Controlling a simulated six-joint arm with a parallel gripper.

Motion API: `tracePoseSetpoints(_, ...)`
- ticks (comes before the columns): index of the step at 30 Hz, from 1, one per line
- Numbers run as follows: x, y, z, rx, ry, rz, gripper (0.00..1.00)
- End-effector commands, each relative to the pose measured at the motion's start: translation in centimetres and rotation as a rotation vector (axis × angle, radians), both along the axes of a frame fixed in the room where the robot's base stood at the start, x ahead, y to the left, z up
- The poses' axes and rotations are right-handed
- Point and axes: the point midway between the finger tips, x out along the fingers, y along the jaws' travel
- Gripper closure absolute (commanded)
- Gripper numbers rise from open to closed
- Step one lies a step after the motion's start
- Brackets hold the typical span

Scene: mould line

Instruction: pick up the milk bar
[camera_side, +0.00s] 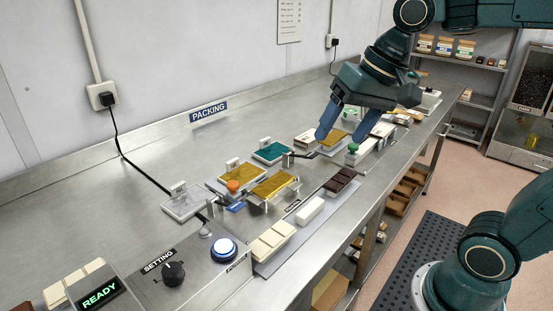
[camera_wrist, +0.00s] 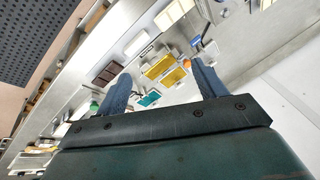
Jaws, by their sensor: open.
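A brown segmented bar (camera_side: 341,181) lies on the light strip along the bench's front edge. In the wrist view the brown bar (camera_wrist: 107,73) lies just beyond the tip of the left finger. My gripper (camera_side: 338,147) is open with nothing visible between its fingers. It hangs over the bench, farther back along the line than the brown bar and apart from it. The wrist view shows both fingers of my gripper (camera_wrist: 158,72) spread wide.
A white block (camera_side: 310,209) and cream blocks (camera_side: 272,240) share the front strip. Gold moulds (camera_side: 273,186) and a teal mould (camera_side: 272,152) stand behind it. A green-knobbed item (camera_side: 352,149) is close to my fingers. The control box (camera_side: 172,273) is at the near left. The bench's back left is clear.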

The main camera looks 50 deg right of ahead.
Motion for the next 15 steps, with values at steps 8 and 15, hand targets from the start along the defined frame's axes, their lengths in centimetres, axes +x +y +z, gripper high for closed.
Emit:
tracePoseSetpoints(8, 5.6, -0.4, 0.5, 0.142, 0.121, -0.211, 0.30)
tracePoseSetpoints(15, 10.0, -1.6, -0.1, 0.243, 0.233, -0.396, 0.30)
